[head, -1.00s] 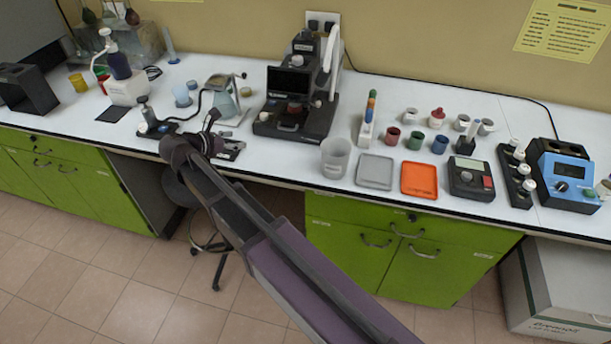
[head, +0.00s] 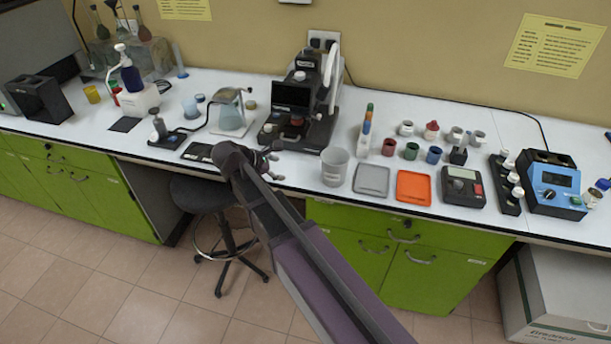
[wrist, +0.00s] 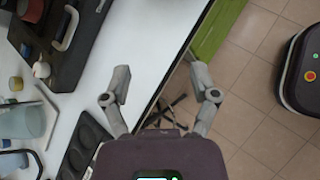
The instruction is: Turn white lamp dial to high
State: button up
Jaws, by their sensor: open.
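A black bench instrument (head: 300,112) with a white curved part (head: 332,72) stands at the back of the bench. Its edge also shows at the upper left of the wrist view (wrist: 85,50). I cannot make out for certain a white lamp or its dial in either view. My gripper (head: 270,155) is at the front edge of the bench, in front of the black instrument and apart from it. In the wrist view my gripper (wrist: 160,85) is open with nothing between its fingers, over the bench edge and floor.
A dark holder with round wells (wrist: 86,148) lies left of my gripper in the wrist view. A clear beaker (head: 335,166), grey tray (head: 371,180) and orange tray (head: 414,188) stand to the right. A blue device with a knob (head: 556,182) is farther right. A stool (head: 205,195) stands below.

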jog(key=s+d+m+g+y+p, duration=0.1)
jog(key=s+d+m+g, duration=0.1)
jog(key=d+m, duration=0.3)
jog(key=shift+s+d+f+y+p, duration=0.45)
jog(key=shift+s+d, duration=0.2)
jog(key=shift+d, duration=0.6)
jog(key=shift+c, duration=1.4)
jog(key=s+d+f+m+g+y, duration=0.3)
jog(key=s+d+m+y, duration=0.3)
jog(key=s+d+m, duration=0.5)
jog(key=shift+s+d+f+m, duration=0.3)
jog(key=shift+d+m, duration=0.2)
jog(key=shift+m, duration=1.2)
jog(key=shift+a+y, duration=0.1)
jog(key=shift+y, duration=0.15)
